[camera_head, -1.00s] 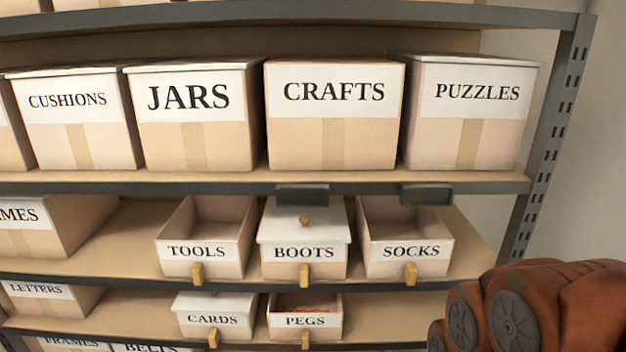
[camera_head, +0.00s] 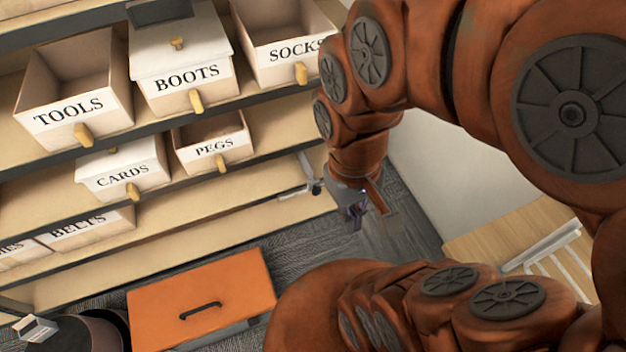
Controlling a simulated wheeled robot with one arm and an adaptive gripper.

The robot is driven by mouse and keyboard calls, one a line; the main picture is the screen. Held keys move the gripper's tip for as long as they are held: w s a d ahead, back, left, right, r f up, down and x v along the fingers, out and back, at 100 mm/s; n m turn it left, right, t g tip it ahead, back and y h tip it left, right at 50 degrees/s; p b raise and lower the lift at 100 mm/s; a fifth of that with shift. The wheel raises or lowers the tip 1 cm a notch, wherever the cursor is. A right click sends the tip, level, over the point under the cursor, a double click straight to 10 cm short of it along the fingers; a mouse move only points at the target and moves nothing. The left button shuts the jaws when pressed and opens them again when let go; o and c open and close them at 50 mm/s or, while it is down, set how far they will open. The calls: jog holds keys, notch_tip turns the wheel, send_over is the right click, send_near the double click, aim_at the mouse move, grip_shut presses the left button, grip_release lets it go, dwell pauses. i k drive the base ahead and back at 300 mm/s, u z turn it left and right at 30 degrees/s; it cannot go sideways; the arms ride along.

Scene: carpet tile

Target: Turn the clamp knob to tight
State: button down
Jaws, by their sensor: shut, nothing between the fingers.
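A small grey metal piece (camera_head: 294,190) that looks like a clamp sits at the right end of a low shelf edge. A dark knob-like part (camera_head: 316,187) is at its right end; it is too small to tell how far it is turned. My gripper (camera_head: 366,210) hangs below my arm just right of the clamp and a little lower in the picture. It points down over the dark carpet, is shut and holds nothing. It looks apart from the knob, though depth is hard to judge.
Shelves hold bins labelled TOOLS (camera_head: 72,112), BOOTS (camera_head: 190,80), CARDS (camera_head: 124,172) and PEGS (camera_head: 212,148). An orange box (camera_head: 205,290) with a black handle stands on the carpet below. A wooden surface (camera_head: 500,232) with a white rack is at the right.

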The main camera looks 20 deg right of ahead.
aim_at(316, 190)
jog(key=z, duration=2.1)
jog(key=k, duration=1.3)
jog(key=u, duration=1.7)
jog(key=i, duration=0.5)
jog(key=u, duration=0.05)
